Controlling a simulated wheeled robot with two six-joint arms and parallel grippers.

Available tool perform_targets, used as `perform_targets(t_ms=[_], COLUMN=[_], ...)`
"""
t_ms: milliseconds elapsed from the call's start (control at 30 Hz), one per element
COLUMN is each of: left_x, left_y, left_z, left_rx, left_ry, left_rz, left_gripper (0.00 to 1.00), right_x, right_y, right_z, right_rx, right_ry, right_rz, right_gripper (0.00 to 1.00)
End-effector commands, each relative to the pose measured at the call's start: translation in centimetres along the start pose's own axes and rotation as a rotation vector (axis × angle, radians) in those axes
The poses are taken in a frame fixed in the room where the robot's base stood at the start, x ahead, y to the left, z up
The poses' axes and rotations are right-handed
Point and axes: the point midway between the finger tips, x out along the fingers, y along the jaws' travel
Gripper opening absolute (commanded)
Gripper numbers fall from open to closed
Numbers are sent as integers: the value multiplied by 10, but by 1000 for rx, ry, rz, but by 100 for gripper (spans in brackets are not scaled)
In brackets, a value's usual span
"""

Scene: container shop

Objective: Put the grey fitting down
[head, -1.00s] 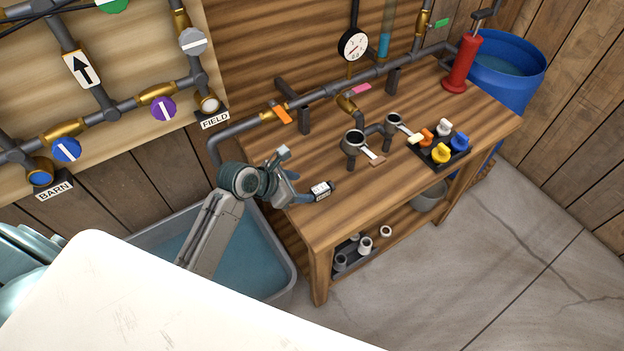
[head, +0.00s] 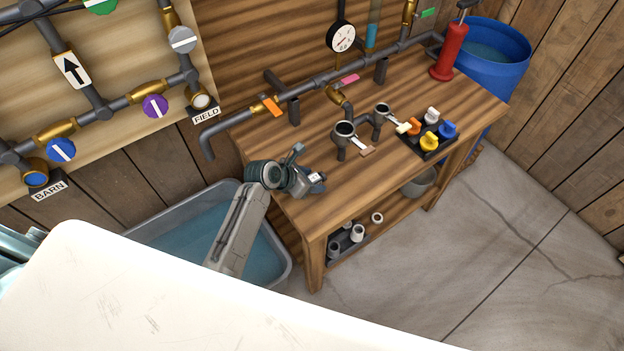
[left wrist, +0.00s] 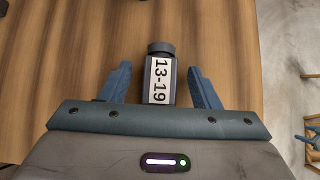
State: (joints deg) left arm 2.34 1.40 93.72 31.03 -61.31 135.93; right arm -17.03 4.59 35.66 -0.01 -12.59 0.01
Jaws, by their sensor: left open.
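The grey fitting (head: 314,178) is a short dark piece with a white label; it appears to rest on the workbench near its left front corner. In the left wrist view the fitting (left wrist: 161,94) points away from me, and its label reads 13-19. My left gripper (head: 310,184) is at the fitting, partly covering it. In the left wrist view, the blue fingers of that gripper (left wrist: 160,72) are open, one on each side of the fitting, with gaps between. My right gripper is not in view.
The workbench (head: 291,212) holds a pipe run, two cup-like fittings (head: 344,130) and a black tray (head: 423,148) of coloured caps. A grey water trough (head: 283,266) stands at its left. A shelf below holds several small fittings (head: 357,233). A white surface (head: 150,300) fills the foreground.

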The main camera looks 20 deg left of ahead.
Motion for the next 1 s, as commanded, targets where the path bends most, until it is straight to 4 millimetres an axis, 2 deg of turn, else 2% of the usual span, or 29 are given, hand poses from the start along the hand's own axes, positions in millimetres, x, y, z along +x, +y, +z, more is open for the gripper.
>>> perform_targets(t_ms=[300,533,600,1000], left_x=[6,5,5,0], left_y=[0,0,0,0], left_z=[0,0,0,6], left_rx=[0,0,0,2], left_ry=[0,0,-1,-2], left_rz=[1,0,0,1], left_gripper=[56,11,4,4], right_x=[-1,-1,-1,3], right_y=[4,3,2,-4], right_z=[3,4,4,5], right_rx=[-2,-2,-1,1], right_ry=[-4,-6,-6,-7], right_rz=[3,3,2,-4], right_gripper=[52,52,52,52])
